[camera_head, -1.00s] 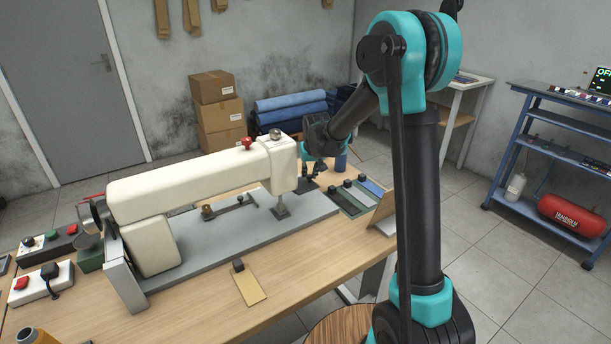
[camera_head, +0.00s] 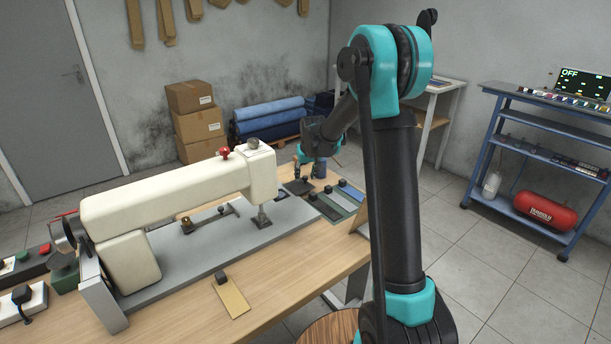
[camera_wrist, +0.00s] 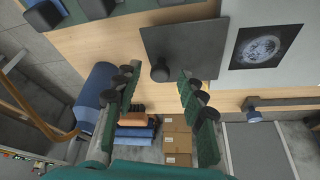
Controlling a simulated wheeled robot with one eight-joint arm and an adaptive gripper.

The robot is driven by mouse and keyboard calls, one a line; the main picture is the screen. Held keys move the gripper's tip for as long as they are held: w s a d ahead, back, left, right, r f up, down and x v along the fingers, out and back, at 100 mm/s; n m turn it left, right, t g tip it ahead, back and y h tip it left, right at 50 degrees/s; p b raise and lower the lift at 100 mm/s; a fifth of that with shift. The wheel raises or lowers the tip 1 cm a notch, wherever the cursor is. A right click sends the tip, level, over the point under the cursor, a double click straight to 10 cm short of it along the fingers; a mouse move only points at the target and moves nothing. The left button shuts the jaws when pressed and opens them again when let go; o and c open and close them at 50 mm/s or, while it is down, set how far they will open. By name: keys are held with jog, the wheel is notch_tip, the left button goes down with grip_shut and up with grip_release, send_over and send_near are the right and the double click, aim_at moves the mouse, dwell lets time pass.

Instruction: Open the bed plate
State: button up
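A cream sewing machine (camera_head: 170,200) stands on a long flat grey bed (camera_head: 205,254) on the wooden table. A dark square plate (camera_head: 298,187) with a small dark knob lies by the bed's far right end. In the wrist view, this plate (camera_wrist: 197,48) lies flat, and its knob (camera_wrist: 160,73) shows between my fingertips. My gripper (camera_wrist: 159,70) is open and empty above the plate; I see no contact with the knob. In the head view, my gripper (camera_head: 312,160) is small and partly hidden, above the table's far right corner.
Several coloured plates with knobs (camera_head: 335,204) lie in a row at the table's right end. A tan plate (camera_head: 232,299) lies in front. A blue cylinder (camera_wrist: 95,95) stands close to my gripper.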

jog(key=v, duration=1.2)
jog(key=shift+d, duration=0.1)
